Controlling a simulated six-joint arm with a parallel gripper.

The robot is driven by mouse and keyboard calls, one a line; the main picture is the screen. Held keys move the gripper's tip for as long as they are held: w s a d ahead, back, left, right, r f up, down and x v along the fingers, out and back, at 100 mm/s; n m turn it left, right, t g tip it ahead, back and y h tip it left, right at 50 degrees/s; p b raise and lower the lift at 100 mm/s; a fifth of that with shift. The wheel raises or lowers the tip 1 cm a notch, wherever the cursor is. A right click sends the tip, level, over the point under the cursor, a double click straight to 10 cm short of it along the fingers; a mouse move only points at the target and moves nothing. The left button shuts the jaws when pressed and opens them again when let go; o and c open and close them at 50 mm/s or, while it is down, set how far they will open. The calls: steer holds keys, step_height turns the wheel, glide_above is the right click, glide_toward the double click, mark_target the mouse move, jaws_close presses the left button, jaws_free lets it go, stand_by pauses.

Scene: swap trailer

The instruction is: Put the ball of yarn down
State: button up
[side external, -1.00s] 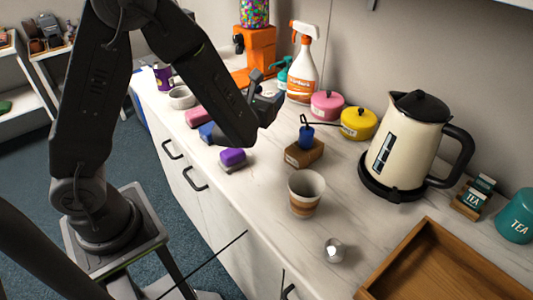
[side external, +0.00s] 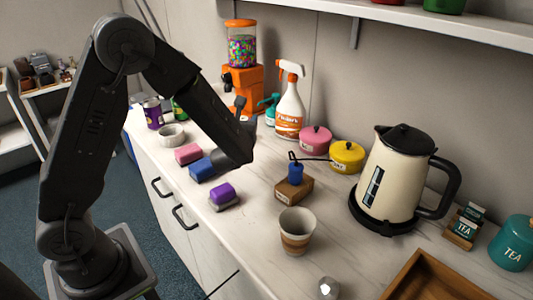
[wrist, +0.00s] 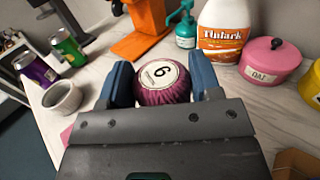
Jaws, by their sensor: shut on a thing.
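The ball of yarn (wrist: 164,88) is purple with ribbed strands. A round white label with a black digit shows on it in the wrist view. My gripper (wrist: 163,82) has its two blue fingers on either side of the ball and is shut on it. In the side external view my gripper (side external: 243,112) is above the far part of the counter, left of the spray bottle. The ball is hidden there behind my arm. I cannot tell its exact height above the counter.
The white counter (side external: 255,225) holds a spray bottle (side external: 290,108), pink tin (side external: 315,139), yellow tin (side external: 347,156), kettle (side external: 395,178), paper cup (side external: 297,230), and a white bowl (wrist: 62,97) beside cans. Pink, blue and purple blocks lie near the front edge. Bare counter shows between cup and blocks.

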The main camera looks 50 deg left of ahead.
steer(key=shift+w+d+f, duration=0.7)
steer(key=shift+d+f, duration=0.2)
steer(key=shift+f, duration=0.45)
steer(key=shift+w+d+f, duration=0.65)
steer(key=shift+d+f, duration=0.3)
steer(key=shift+f, duration=0.35)
steer(key=shift+w+d+f, duration=0.7)
steer(key=shift+d+f, duration=0.2)
steer(key=shift+f, duration=0.45)
steer(key=shift+f, duration=0.55)
steer(key=shift+f, duration=0.1)
steer(key=o, duration=0.9)
